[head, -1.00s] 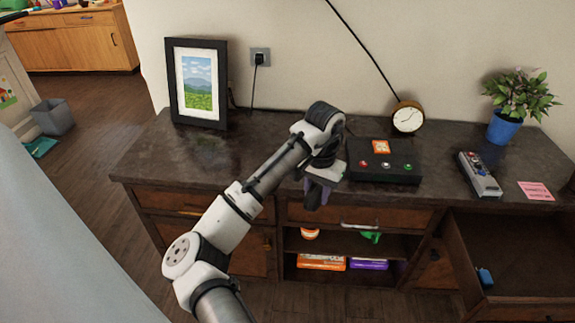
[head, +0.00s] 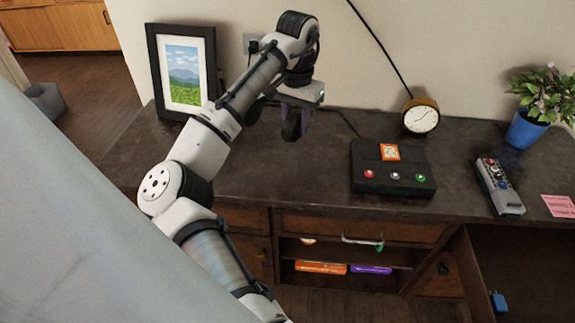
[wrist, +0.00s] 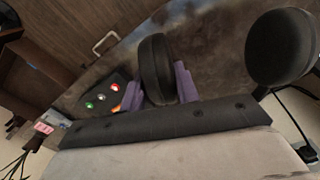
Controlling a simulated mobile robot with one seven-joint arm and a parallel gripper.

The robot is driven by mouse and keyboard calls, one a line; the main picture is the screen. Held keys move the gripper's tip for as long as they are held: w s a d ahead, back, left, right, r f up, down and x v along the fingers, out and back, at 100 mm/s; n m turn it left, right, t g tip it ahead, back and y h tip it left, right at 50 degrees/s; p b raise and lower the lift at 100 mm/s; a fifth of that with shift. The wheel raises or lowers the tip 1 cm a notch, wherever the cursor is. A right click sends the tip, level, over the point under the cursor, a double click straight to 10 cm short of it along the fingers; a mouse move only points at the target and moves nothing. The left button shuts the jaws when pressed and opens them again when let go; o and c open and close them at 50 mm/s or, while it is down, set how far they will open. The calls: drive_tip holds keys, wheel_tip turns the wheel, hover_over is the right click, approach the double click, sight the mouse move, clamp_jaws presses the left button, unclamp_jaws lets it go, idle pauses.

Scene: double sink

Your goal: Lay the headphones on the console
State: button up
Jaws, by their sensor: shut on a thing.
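The headphones are dark, with one padded black part (wrist: 157,65) between the purple fingers of my gripper (wrist: 158,88) in the wrist view. A round black ear cup (wrist: 280,47) sticks out to the right there. In the head view my gripper (head: 299,124) is shut on the headphones (head: 291,124) and holds them above the sideboard top, left of the black button box; my arm hides part of them. The black box, seemingly the console (head: 391,168), has an orange label and red, white and green buttons. It also shows in the wrist view (wrist: 105,98).
A picture frame (head: 184,75) stands at the back left of the dark sideboard top (head: 250,180). A clock (head: 421,117), a remote (head: 499,186), a pink note (head: 559,206) and a potted plant (head: 527,130) are to the right. An open drawer (head: 520,270) juts out at lower right.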

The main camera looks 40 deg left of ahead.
wheel_tip(320, 180, down, 20)
drive_tip(key=shift+r+p, duration=0.2)
drive_tip(key=shift+p, duration=0.75)
drive_tip(key=o, duration=1.1)
drive_tip(key=shift+f, duration=0.15)
